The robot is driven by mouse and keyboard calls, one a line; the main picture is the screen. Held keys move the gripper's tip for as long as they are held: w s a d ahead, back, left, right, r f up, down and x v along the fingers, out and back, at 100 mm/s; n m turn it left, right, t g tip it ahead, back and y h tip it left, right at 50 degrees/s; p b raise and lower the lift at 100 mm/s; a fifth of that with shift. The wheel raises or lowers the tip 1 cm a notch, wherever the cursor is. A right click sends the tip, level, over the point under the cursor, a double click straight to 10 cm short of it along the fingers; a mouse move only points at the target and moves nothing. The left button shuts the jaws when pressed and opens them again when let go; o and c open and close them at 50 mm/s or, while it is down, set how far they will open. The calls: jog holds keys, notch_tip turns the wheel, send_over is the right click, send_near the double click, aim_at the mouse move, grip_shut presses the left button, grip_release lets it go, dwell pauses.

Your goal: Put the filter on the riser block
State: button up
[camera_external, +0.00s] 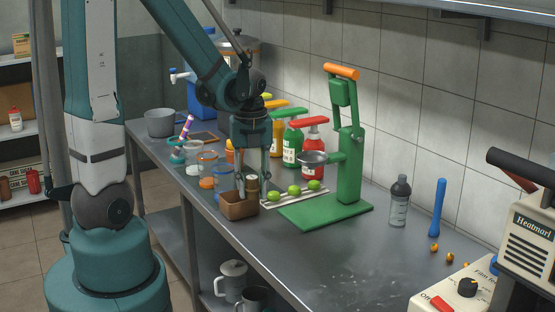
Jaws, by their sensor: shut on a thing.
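My gripper (253,180) points down over the front edge of the counter, above and beside a brown open box (239,211). Its fingers are shut on a small, dark cylindrical thing at the box, partly hidden by the fingers. I cannot tell whether this thing is the filter. A grey round bowl (312,157) sits at the side arm of the green press (348,165), to the right of my gripper and apart from it. I cannot make out a riser block for sure.
Green limes (294,190) lie on a pale rack behind the press base. Sauce bottles (291,143) stand behind. Jars (207,165) and a grey pot (160,123) are left. A grey bottle (399,203) and blue pestle-like tool (437,210) stand right.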

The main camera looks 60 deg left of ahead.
jog(key=w+a+r+n+p, duration=0.1)
jog(key=w+a+r+p, duration=0.25)
jog(key=w+a, duration=0.4)
jog(key=w+a+r+n+p, duration=0.2)
jog(key=w+a+r, duration=0.2)
jog(key=a, duration=0.7)
jog(key=w+a+r+n+p, duration=0.1)
jog(key=w+a+r+p, duration=0.1)
jog(key=a, duration=0.9)
jog(key=w+a+r+n+p, duration=0.1)
jog(key=a+r+p, duration=0.1)
jog(key=a, duration=1)
jog(key=shift+w+r+p, duration=0.2)
jog(key=shift+w+p, duration=0.2)
jog(key=shift+p, duration=0.45)
jog(key=shift+a, duration=0.1)
jog(key=shift+f, duration=3.1)
jog(key=shift+f, duration=0.15)
jog(key=shift+f, duration=1.75)
jog(key=shift+f, duration=0.1)
